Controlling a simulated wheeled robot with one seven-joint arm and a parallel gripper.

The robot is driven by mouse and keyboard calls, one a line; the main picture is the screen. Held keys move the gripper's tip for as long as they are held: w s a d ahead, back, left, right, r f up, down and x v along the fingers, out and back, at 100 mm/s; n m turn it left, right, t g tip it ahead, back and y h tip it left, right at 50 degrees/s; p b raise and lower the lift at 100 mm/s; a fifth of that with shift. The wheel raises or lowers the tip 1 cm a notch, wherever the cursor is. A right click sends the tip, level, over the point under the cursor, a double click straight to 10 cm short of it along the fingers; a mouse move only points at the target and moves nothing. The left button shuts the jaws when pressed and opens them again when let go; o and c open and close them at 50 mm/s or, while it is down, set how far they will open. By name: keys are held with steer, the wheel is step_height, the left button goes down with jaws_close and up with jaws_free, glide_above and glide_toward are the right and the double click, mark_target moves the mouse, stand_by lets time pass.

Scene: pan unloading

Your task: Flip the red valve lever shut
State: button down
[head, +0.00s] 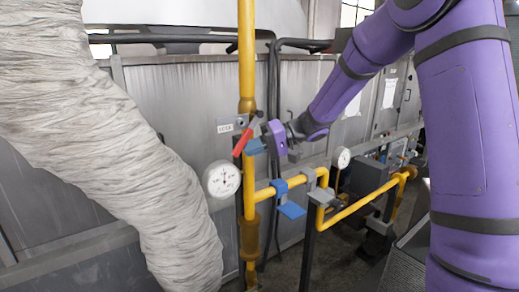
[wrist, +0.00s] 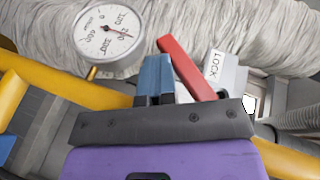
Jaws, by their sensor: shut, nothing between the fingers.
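The red valve lever (head: 242,143) is on the vertical yellow pipe (head: 247,60), tilted with its lower end to the left. In the wrist view the red lever (wrist: 186,68) slants from upper left to lower right. My gripper (head: 254,147) is at the pipe, just right of and below the lever. In the wrist view my gripper (wrist: 155,72) is shut, its blue fingers together and empty, just left of the lever. I cannot tell whether they touch it. My gripper's body hides the lever's lower end in the wrist view.
A LOCK label plate (wrist: 215,66) is beside the lever. A round white gauge (head: 222,179) is left of the pipe, close below the lever. A thick wrapped duct (head: 110,130) fills the left. A blue handle (head: 291,210) and yellow side pipes (head: 358,204) lie lower right.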

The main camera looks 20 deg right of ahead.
mark_target(240, 142)
steer(key=a+y, duration=0.1)
steer(key=a+r+m+y, duration=0.1)
steer(key=shift+s+y, duration=0.3)
steer(key=shift+s, duration=0.05)
steer(key=y, duration=0.1)
steer(key=a+r+m+y, duration=0.1)
steer(key=shift+s+a+r+y, duration=0.25)
steer(key=shift+y, duration=0.05)
steer(key=shift+s+a+r+m+t+y, duration=0.2)
steer(key=shift+a+r+y, duration=0.25)
steer(key=shift+r, duration=0.35)
steer(key=shift+s+a+r+m+t+y, duration=0.1)
steer(key=shift+a+r+m+y, duration=0.15)
steer(key=shift+a+r, duration=0.4)
steer(key=shift+d+r, duration=0.15)
steer(key=shift+r, duration=0.1)
steer(key=f, duration=0.4)
steer(key=shift+d+f, duration=0.3)
steer(key=shift+d, duration=0.05)
steer(key=f+v, duration=0.1)
steer(key=v, duration=0.8)
steer(key=shift+s+a+f, duration=0.2)
steer(key=shift+f, duration=0.1)
